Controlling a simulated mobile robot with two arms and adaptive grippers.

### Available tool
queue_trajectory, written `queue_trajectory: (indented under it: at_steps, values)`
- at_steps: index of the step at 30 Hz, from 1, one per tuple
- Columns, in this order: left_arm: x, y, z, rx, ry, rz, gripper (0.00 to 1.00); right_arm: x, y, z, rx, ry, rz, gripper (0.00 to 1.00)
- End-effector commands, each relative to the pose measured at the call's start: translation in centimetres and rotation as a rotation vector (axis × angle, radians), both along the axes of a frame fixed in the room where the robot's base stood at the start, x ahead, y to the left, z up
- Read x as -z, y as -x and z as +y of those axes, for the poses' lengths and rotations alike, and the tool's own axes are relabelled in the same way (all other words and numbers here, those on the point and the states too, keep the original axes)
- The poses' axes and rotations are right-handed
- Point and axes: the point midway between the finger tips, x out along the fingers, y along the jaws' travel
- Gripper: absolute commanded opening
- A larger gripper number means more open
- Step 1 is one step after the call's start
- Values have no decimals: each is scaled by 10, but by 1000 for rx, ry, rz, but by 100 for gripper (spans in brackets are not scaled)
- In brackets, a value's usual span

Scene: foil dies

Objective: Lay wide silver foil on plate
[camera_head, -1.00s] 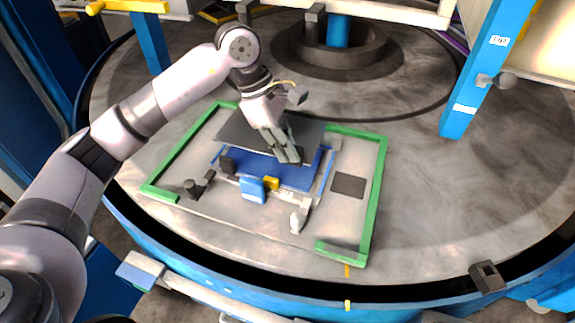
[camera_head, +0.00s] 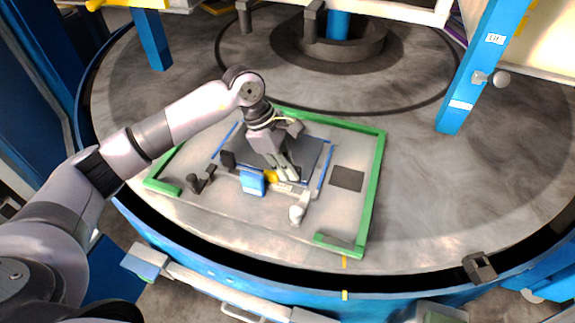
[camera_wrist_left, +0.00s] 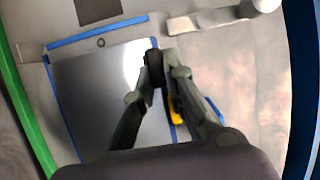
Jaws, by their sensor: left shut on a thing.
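The wide silver foil (camera_head: 307,152) is a flat grey sheet over the blue plate. It lies within the plate's outline, with blue strips (camera_head: 326,166) of the plate's border showing around it. In the left wrist view the foil (camera_wrist_left: 88,100) looks smooth and shiny, framed by blue edging (camera_wrist_left: 98,31). My left gripper (camera_head: 291,176) is at the foil's near edge, shut on it. In the left wrist view the left gripper (camera_wrist_left: 155,62) has its fingertips at the foil's edge. Whether the whole sheet touches the plate cannot be told. My right gripper is not in view.
A green frame (camera_head: 376,190) bounds the work area on the round table. Near the plate's front are a blue block (camera_head: 252,183), a yellow piece (camera_head: 271,176), a dark clamp (camera_head: 196,184) and a pale knob (camera_head: 296,213). A dark square (camera_head: 347,179) lies to the right.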

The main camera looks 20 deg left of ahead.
Motion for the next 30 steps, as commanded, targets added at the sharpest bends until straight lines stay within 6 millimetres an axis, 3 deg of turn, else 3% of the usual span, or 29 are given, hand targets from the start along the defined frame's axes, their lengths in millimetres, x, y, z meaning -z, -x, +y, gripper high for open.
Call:
queue_trajectory:
  at_steps: [9,22,30]
  values:
    - [0,0,0,0,-1,0,31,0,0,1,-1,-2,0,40]
    - [-6,-1,2,-1,0,-3,31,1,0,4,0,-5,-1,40]
    - [-54,-1,24,-2,-2,-7,31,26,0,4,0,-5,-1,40]
